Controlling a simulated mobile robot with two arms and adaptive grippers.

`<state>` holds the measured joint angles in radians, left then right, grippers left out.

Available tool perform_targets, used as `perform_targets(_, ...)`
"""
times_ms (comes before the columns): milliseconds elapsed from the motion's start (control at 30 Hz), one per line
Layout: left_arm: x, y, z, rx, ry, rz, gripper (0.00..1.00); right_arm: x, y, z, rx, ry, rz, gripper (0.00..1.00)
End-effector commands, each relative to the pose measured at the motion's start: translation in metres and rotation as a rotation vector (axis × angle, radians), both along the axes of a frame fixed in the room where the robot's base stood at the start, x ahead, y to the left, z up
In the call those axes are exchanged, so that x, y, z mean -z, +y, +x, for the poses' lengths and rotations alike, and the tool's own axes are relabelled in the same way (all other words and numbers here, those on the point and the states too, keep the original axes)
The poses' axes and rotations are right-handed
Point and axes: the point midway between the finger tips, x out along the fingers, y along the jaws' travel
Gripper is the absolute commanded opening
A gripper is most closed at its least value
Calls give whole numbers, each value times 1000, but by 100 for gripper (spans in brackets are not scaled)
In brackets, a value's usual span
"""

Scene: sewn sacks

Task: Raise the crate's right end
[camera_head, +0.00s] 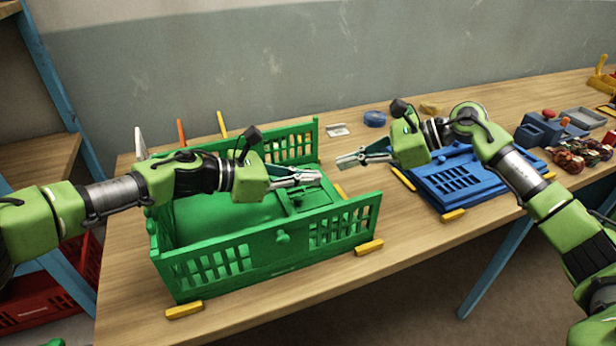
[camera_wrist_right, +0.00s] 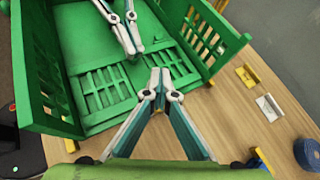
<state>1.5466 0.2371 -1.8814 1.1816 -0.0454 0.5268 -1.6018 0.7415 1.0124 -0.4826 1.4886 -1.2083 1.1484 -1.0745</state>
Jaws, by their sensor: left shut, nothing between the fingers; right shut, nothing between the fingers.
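The green crate (camera_head: 195,275) stands on the table with its front and back long walls upright. Its right end (camera_wrist_right: 100,88) is a slotted panel that lies folded down flat, inward over the crate floor; the right side is open. My left gripper (camera_head: 319,177) is shut and empty above the right part of the crate, and it also shows in the right wrist view (camera_wrist_right: 133,52). My right gripper (camera_head: 339,162) is shut and empty, just outside the open right side, pointing left; its tips show in the right wrist view (camera_wrist_right: 160,78). My left arm hides part of the crate's left end.
Yellow blocks (camera_head: 368,247) (camera_head: 184,310) lie around the crate. A folded blue crate (camera_head: 455,185) lies to the right, under my right arm. A blue tape roll (camera_head: 375,118) and a small pale item (camera_head: 337,130) lie behind. Toys and a tray (camera_head: 586,118) sit far right.

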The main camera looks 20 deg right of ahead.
Motion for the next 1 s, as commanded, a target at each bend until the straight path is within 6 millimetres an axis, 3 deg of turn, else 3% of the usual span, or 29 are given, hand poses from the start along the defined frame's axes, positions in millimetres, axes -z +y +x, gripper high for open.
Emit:
perform_targets(733, 0, 0, 0, 0, 0, 0, 0, 0, 0, 0, 0, 0, 0, 0)
perform_targets(800, 0, 0, 0, 0, 0, 0, 0, 0, 0, 0, 0, 0, 0, 17)
perform_targets(833, 0, 0, 0, 0, 0, 0, 0, 0, 0, 0, 0, 0, 0, 20)
perform_targets(1000, 0, 0, 0, 0, 0, 0, 0, 0, 0, 0, 0, 0, 0, 20)
